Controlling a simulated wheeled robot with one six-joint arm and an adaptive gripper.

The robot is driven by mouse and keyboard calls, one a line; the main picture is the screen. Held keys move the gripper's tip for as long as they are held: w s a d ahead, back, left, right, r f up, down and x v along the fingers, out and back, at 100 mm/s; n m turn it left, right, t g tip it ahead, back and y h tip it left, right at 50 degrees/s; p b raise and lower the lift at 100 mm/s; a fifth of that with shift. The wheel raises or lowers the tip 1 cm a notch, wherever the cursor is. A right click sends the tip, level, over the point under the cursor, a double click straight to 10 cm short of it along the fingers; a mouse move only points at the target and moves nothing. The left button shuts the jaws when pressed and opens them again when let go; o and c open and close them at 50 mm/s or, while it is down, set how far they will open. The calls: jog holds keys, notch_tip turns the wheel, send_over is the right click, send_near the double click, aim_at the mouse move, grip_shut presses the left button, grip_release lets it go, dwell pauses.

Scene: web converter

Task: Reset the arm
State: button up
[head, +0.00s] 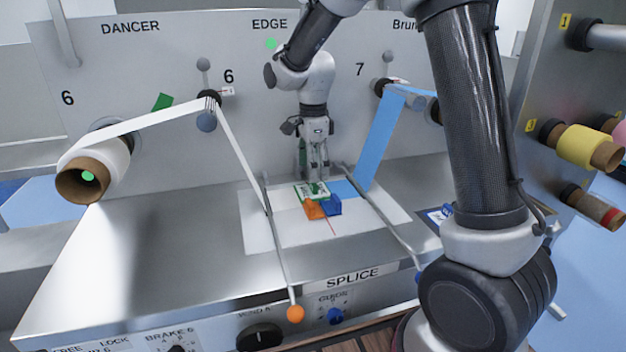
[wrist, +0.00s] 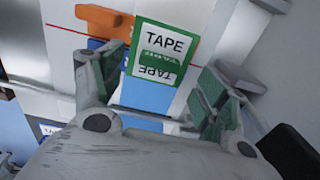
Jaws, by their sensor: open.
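My gripper (head: 314,168) points down over the splice table (head: 265,231) in the head view. In the wrist view my gripper (wrist: 160,95) is open, with its green-padded fingers apart. A green-bordered tape card (wrist: 165,50) marked TAPE lies between and beyond the fingertips. The card also shows in the head view (head: 311,189), just below the fingers. I cannot tell whether the fingers touch it. My arm reaches from the lower right up over the top of the head view and down to the table.
An orange block (head: 314,209) and a blue block (head: 331,206) sit beside the card. A white web (head: 235,150) and a blue web (head: 380,140) run down to the table. Two rods, one with an orange knob (head: 295,313), flank the splice area. Yellow roll (head: 577,146) is at right.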

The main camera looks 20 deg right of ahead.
notch_tip(320, 180, up, 7)
jog(key=s+d+r+n+t, duration=0.1)
jog(key=s+d+r+n, duration=0.1)
jog(key=s+d+n, duration=0.3)
jog(key=s+d+r+n+t, duration=0.1)
jog(key=s+d+n, duration=0.4)
jog(key=s, duration=0.8)
jog(key=s+d+r+n+t, duration=0.2)
jog(key=s+d+n, duration=0.3)
jog(key=s+n, duration=0.3)
jog(key=shift+s+r, duration=0.35)
jog(key=shift+s, duration=0.65)
